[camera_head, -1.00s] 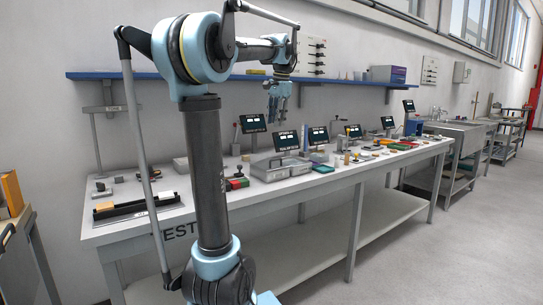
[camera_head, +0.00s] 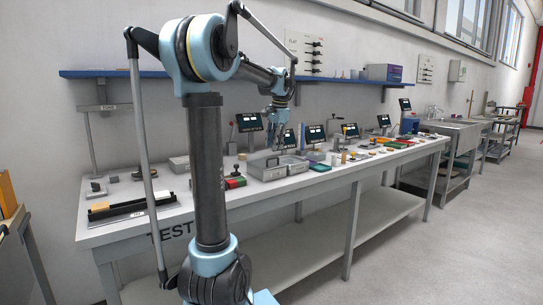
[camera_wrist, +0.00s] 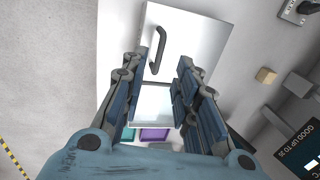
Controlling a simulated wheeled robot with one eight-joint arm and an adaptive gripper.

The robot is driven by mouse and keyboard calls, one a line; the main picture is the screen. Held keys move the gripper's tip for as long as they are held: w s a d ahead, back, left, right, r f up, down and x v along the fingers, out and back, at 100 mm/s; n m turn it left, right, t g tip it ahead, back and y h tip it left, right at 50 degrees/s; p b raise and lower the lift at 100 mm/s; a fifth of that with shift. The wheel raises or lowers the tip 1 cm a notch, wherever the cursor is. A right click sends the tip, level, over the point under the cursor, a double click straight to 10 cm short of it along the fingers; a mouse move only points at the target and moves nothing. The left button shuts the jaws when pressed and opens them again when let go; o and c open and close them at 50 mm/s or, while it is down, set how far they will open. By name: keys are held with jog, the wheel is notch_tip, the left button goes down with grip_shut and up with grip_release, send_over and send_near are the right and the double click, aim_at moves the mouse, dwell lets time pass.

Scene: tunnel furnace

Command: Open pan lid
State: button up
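The pan (camera_head: 268,171) is a grey metal box on the workbench, in front of small dark screens. In the wrist view, a pale grey flat lid (camera_wrist: 195,35) carries a dark bar handle (camera_wrist: 157,50). My gripper (camera_head: 277,138) points down above the pan in the head view. In the wrist view my gripper (camera_wrist: 163,62) is open, with its two blue fingers spread and the handle showing between and beyond their tips. Nothing is held. A pale rectangular surface (camera_wrist: 154,104) shows between the fingers; I cannot tell whether it belongs to the pan.
The workbench (camera_head: 130,220) carries several screens, small blocks and tools on both sides of the pan. A blue shelf (camera_head: 150,74) runs along the wall above. A purple block (camera_wrist: 154,134) lies close by in the wrist view. The floor to the right is clear.

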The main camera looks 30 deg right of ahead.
jog(key=shift+w+f, duration=0.2)
jog(key=shift+f, duration=0.65)
jog(key=shift+w+f, duration=0.15)
jog(key=shift+f, duration=0.7)
jog(key=shift+w+f, duration=0.2)
jog(key=shift+f, duration=0.65)
grip_shut()
